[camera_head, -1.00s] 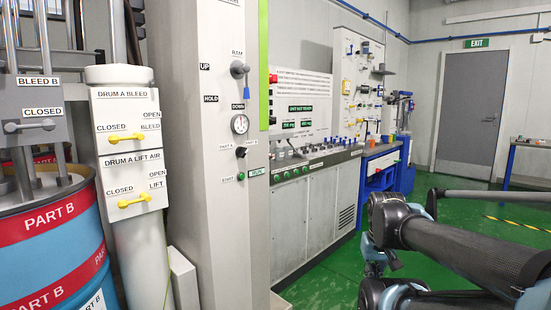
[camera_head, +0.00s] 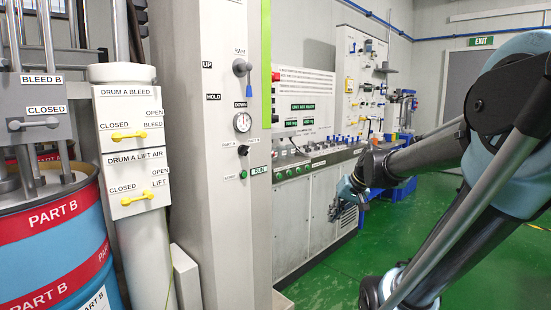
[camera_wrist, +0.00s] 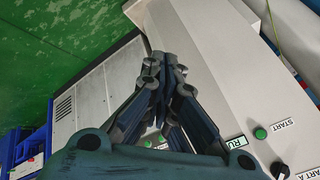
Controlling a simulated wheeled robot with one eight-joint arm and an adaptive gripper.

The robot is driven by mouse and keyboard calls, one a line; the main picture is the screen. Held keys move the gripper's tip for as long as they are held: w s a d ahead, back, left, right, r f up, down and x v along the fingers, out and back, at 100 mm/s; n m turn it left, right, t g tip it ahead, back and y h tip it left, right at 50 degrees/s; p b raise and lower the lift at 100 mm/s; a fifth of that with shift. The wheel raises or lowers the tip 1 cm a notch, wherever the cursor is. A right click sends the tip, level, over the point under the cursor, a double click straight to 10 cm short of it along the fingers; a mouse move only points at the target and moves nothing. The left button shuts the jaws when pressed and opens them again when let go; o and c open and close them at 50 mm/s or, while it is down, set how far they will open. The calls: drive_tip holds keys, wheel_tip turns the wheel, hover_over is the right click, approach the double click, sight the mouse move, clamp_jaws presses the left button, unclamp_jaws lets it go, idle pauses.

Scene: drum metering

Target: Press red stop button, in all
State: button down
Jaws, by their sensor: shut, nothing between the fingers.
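A red button (camera_head: 275,76) shows small at the left edge of the rear control panel, just right of the green strip; its label is too small to read. No red button shows in the wrist view.
A sloped console (camera_head: 310,158) with several green buttons runs behind my gripper. Drum valves stand left. Green floor (camera_head: 330,275) is clear.

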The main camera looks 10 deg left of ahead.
drive_tip(key=w+a+r+t+y, duration=0.1)
drive_tip(key=w+a+r+y, duration=0.1)
drive_tip(key=w, duration=1)
drive_tip(key=w+a+r+m+t+y, duration=0.1)
drive_tip(key=w+a+r, duration=0.4)
drive_tip(key=w, duration=0.7)
drive_tip(key=w+a+r+t+y, duration=0.3)
drive_tip(key=w+r, duration=0.3)
drive_tip(key=w, duration=0.6)
drive_tip(key=shift+w+a+m+y, duration=0.4)
drive_tip(key=shift+a+y, duration=0.2)
drive_tip(key=shift+y, duration=0.1)
drive_tip(key=s+a, duration=0.1)
drive_tip(key=a, duration=0.7)
drive_tip(key=shift+a, duration=0.35)
drive_tip(key=shift+s+a, duration=0.1)
drive_tip(key=shift+a, duration=0.05)
drive_tip(key=shift+a+r, duration=0.1)
drive_tip(key=shift+a, duration=0.2)
